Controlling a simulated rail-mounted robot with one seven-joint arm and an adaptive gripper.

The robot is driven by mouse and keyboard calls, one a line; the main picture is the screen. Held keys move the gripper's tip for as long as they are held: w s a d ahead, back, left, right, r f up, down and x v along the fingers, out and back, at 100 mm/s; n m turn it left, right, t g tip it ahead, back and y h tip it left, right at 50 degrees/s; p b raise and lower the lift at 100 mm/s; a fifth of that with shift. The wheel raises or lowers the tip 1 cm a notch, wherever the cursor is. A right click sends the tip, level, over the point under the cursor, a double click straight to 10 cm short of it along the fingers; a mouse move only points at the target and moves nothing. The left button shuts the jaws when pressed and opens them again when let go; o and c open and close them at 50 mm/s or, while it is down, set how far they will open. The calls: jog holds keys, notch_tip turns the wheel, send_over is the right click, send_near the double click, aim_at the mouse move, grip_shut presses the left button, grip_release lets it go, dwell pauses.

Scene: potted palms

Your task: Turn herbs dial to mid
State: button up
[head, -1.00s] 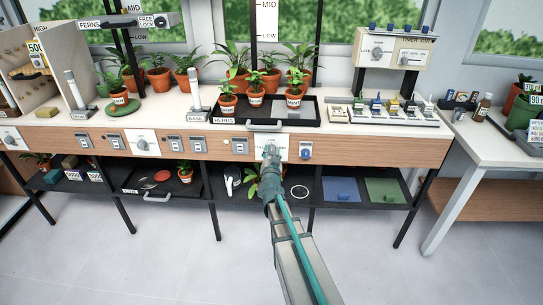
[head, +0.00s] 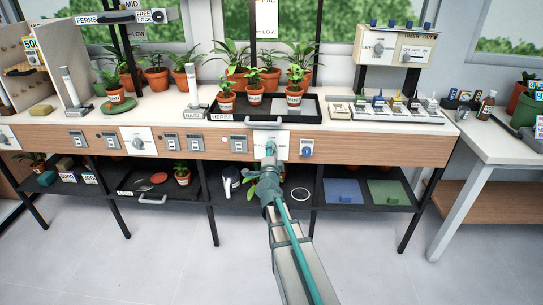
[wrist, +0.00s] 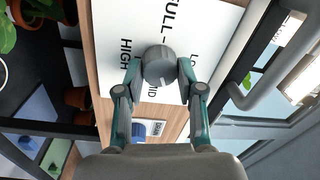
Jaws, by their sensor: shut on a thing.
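The herbs dial is a grey round knob (wrist: 158,66) on a white plate below the herbs tray (head: 222,118). In the wrist view the plate (wrist: 205,22) carries the words FULL, HIGH, MID and LOW around the knob, some partly covered. My gripper (wrist: 160,73) has a finger on each side of the knob and is shut on it. In the head view my gripper (head: 270,150) reaches the plate on the bench front and hides most of the knob. I cannot tell which word the knob points to.
A blue knob on a small plate (head: 307,149) sits just right of the herbs plate. Several switches and another dial (head: 138,142) line the bench front to the left. The tray's handle (wrist: 250,95) is close to my gripper. Potted herbs stand on the tray.

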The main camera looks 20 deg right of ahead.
jog(key=m+b, duration=0.2)
jog(key=m, duration=0.3)
jog(key=shift+f, duration=0.1)
dwell(0.4)
jog(key=o, duration=1.1)
jog(key=shift+o, duration=0.2)
jog(key=shift+s+a, duration=0.1)
jog(key=shift+s, duration=0.05)
jog(key=v, duration=1.1)
jog(key=shift+s+a, duration=0.25)
jog(key=shift+s, duration=0.05)
